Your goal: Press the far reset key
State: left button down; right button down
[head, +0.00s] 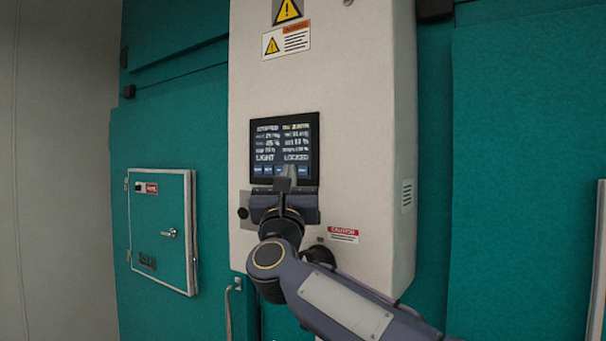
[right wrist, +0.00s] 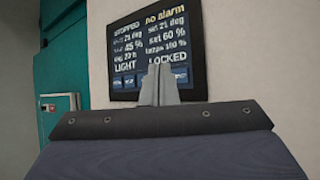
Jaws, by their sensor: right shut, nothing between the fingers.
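A dark screen panel (head: 284,140) is set in the front of a pale cabinet. It also shows in the right wrist view (right wrist: 150,52), with the words STOPPED, no alarm, LIGHT and LOCKED. A row of small blue keys (head: 262,170) runs along its bottom edge; the labels are too small to read, so I cannot tell which is the reset key. My right gripper (head: 288,172) is shut and empty, its fingertips in front of the right-middle of the key row, hiding part of it. I cannot tell whether the tips touch the screen. My left gripper is out of view.
The pale cabinet (head: 365,130) stands out from a teal wall (head: 525,150). A teal door box (head: 160,215) with a latch is at the left. Warning labels (head: 286,40) are above the screen, and a caution label (head: 343,234) is below it.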

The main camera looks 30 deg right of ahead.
jog(key=a, duration=0.1)
jog(key=s+a+b, duration=0.1)
jog(key=a, duration=0.1)
jog(key=shift+s+a, duration=0.2)
dwell(0.6)
jog(key=s+a+f+n+g+y, duration=0.1)
jog(key=s+a+f+n+y, duration=0.15)
jog(key=f+n+y, duration=0.6)
jog(key=s+a+f+n+g+y, duration=0.15)
jog(key=a+f+n+y, duration=0.35)
jog(key=n, duration=0.6)
jog(key=s+a+f+n+y, duration=0.1)
jog(key=s+f+n+y, duration=0.1)
jog(key=f+n+y, duration=0.5)
jog(key=s+f+n+g, duration=0.6)
jog(key=s+f, duration=0.5)
jog(key=f, duration=0.4)
jog(key=s+a+f+n+g+h, duration=0.1)
jog(key=s+f+n+g, duration=0.5)
jog(key=f, duration=0.9)
jog(key=s+n, duration=0.3)
jog(key=s, duration=0.1)
jog(key=shift+s+a+f, duration=0.15)
jog(key=shift+s+f, duration=0.1)
jog(key=shift+s, duration=0.1)
